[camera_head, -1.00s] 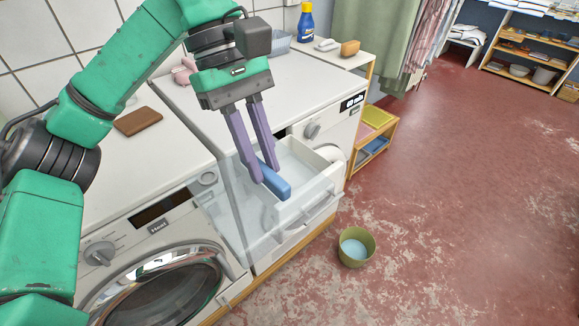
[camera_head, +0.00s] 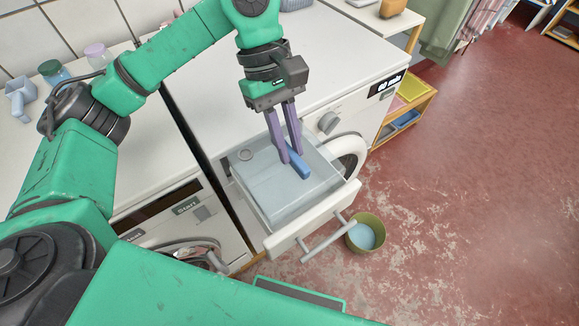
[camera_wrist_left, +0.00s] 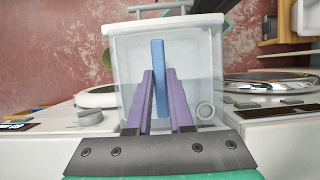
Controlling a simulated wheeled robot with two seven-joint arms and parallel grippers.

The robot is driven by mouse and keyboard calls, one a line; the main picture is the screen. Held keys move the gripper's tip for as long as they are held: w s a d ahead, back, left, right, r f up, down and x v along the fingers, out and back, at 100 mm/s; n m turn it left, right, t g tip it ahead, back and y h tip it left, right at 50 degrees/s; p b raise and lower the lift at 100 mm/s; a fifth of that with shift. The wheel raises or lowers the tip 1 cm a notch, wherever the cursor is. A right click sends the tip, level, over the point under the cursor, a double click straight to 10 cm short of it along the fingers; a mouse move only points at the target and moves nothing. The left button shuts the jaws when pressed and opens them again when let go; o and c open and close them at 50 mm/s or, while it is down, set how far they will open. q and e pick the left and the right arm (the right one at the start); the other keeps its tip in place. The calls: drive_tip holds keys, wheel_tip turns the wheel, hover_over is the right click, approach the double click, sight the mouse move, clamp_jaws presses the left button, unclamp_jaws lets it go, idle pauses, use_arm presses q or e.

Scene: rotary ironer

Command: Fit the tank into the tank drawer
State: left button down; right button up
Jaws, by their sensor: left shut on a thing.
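The tank (camera_head: 275,195) is a clear, pale-blue box with a blue bar handle (camera_head: 299,163) and a round cap at its far left corner. My left gripper (camera_head: 290,157) is shut on this handle, its purple fingers pointing down. The tank lies within the outline of the pulled-out white tank drawer (camera_head: 322,217), lined up with it, behind the drawer front. I cannot tell whether it rests on the drawer floor. In the left wrist view the tank (camera_wrist_left: 121,65) fills the middle, with the blue handle (camera_wrist_left: 158,60) between the fingers. My right gripper is not in view.
The drawer juts out from a white machine (camera_head: 225,75) with a flat top. Another white machine stands to its left across a narrow gap. A green bucket (camera_head: 372,222) stands on the floor beside the drawer front. Open red floor lies to the right.

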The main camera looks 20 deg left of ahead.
sight(290, 169)
use_arm(q)
drive_tip(key=f, duration=0.2)
drive_tip(key=w+f, duration=0.1)
drive_tip(key=f, duration=0.1)
drive_tip(key=shift+f, duration=0.15)
drive_tip(key=f, duration=0.2)
drive_tip(key=f+p, duration=0.1)
drive_tip(key=f, duration=0.1)
drive_tip(key=shift+s, duration=0.25)
drive_tip(key=shift+w+f, duration=0.15)
drive_tip(key=shift+f, duration=0.15)
drive_tip(key=c, duration=0.8)
unclamp_jaws()
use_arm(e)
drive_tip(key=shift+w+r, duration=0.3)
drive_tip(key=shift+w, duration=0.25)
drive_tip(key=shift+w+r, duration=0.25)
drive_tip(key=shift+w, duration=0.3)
